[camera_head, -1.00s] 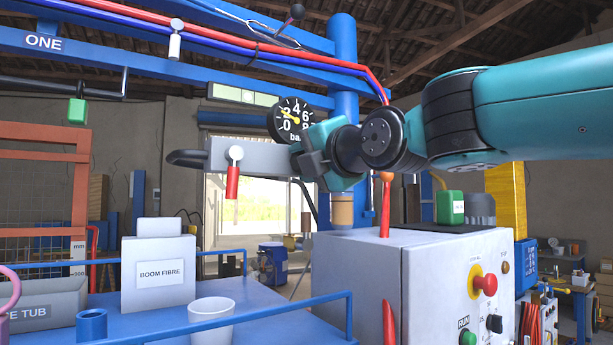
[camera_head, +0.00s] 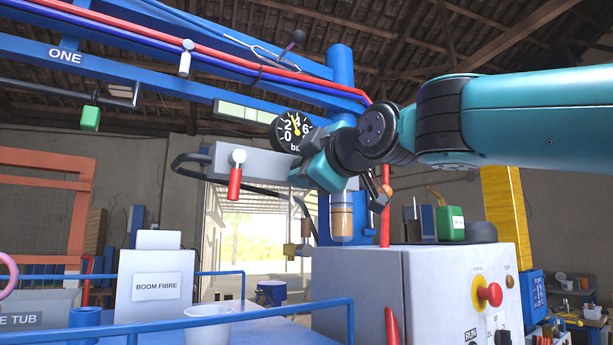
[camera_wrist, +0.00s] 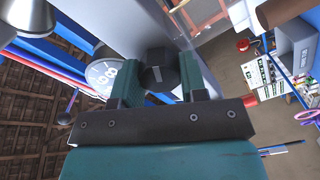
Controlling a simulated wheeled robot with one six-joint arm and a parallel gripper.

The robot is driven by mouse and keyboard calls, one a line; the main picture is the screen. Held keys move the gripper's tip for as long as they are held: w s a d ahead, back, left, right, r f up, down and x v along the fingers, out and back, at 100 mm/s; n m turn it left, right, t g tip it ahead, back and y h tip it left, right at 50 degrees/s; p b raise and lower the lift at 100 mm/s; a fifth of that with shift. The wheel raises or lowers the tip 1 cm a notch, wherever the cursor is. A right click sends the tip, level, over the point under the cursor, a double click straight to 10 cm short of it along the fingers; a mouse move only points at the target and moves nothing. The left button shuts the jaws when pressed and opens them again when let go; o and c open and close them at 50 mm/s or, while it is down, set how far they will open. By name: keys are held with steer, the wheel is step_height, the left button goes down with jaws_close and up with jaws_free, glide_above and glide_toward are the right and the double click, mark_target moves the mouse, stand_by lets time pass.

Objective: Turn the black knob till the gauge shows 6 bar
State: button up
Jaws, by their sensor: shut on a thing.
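The black knob (camera_wrist: 161,74) sits between the two fingers of my gripper (camera_wrist: 160,62) in the wrist view, and my gripper is shut on it. In the head view my gripper (camera_head: 312,158) is at the right end of the grey box, below the gauge, and hides the knob. The round black gauge (camera_head: 285,140) has white figures and a yellow needle. The needle points up, close to the 4.
A grey box (camera_head: 222,158) carries a red-handled lever (camera_head: 235,180) left of my gripper. A clear-and-brown cylinder (camera_head: 342,219) hangs below my wrist. A grey cabinet (camera_head: 430,290) with a red stop button (camera_head: 490,294) stands lower right. Blue beams and hoses run above.

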steer(key=m+b, duration=0.1)
steer(key=m, duration=0.4)
steer(key=shift+f+m+b, duration=0.1)
steer(key=shift+m+b, duration=0.2)
steer(key=shift+b, duration=0.05)
steer(key=m+b, duration=0.1)
steer(key=m, duration=0.4)
steer(key=shift+m, duration=0.4)
steer(key=o, duration=0.9)
steer(key=b+v, duration=0.7)
steer(key=v, duration=1)
steer(key=shift+s+d, duration=0.2)
